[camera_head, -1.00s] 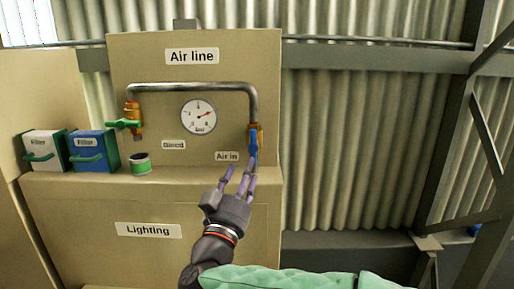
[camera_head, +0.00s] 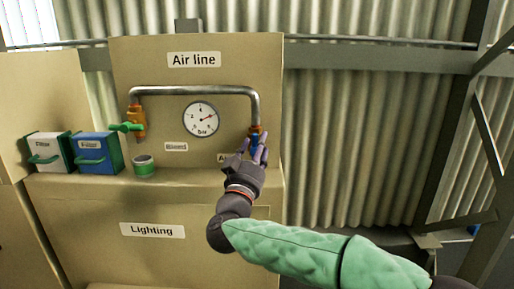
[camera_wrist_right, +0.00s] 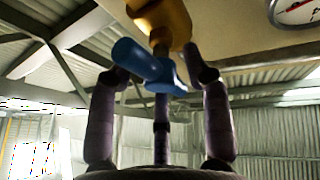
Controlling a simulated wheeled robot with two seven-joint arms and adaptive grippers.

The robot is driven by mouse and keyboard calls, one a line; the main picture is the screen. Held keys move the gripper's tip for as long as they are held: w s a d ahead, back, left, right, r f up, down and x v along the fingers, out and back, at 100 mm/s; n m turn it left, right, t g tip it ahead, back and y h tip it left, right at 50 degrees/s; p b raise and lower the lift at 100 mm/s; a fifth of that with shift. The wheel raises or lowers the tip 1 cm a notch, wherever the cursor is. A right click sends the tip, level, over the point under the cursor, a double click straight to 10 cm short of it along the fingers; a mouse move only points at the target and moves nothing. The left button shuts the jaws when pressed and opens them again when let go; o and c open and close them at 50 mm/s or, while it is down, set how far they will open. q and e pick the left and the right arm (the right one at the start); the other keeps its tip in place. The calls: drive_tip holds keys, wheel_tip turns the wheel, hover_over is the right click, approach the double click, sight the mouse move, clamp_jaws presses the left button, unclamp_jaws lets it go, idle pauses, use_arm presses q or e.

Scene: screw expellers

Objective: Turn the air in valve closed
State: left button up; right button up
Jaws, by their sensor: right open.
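The air in valve has a brass body (camera_head: 256,130) at the lower right end of the grey pipe, on the Air line panel. Its blue handle (camera_head: 255,144) hangs below the brass, partly hidden by my fingers. My right gripper (camera_head: 257,148) is open, with its purple fingers raised around the blue handle from below. In the right wrist view the blue handle (camera_wrist_right: 146,66) sits between the spread fingers (camera_wrist_right: 160,95), under the brass body (camera_wrist_right: 163,22). I cannot tell whether any finger touches it. The left gripper is not in view.
The Bleed valve with a green handle (camera_head: 127,127) is on the pipe's left end. A pressure gauge (camera_head: 201,119) is between the valves.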

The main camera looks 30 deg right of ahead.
clamp_jaws()
drive_tip(key=shift+f+m+g+b, duration=0.1)
drive_tip(key=shift+m+g+b, duration=0.2)
drive_tip(key=shift+m, duration=0.1)
drive_tip(key=m+g+b, duration=0.1)
drive_tip(key=m, duration=0.1)
drive_tip(key=shift+f+m+h, duration=0.1)
drive_tip(key=shift+m+h, duration=0.2)
drive_tip(key=shift+h, duration=0.1)
drive_tip(key=m+g+b, duration=0.1)
drive_tip(key=m+g, duration=0.1)
drive_tip(key=m, duration=0.1)
drive_tip(key=shift+d, duration=0.1)
drive_tip(key=m+g, duration=0.1)
drive_tip(key=m, duration=0.2)
drive_tip(key=shift+s+f+y+b, duration=0.1)
drive_tip(key=shift+y+b, duration=0.2)
drive_tip(key=shift+b, duration=0.05)
drive_tip(key=m+g+y, duration=0.1)
drive_tip(key=m, duration=0.3)
drive_tip(key=shift+f, duration=0.15)
drive_tip(key=m+y, duration=0.2)
drive_tip(key=m, duration=0.1)
drive_tip(key=m+g+y, duration=0.1)
drive_tip(key=shift+f+m, duration=0.3)
drive_tip(key=shift+m, duration=0.1)
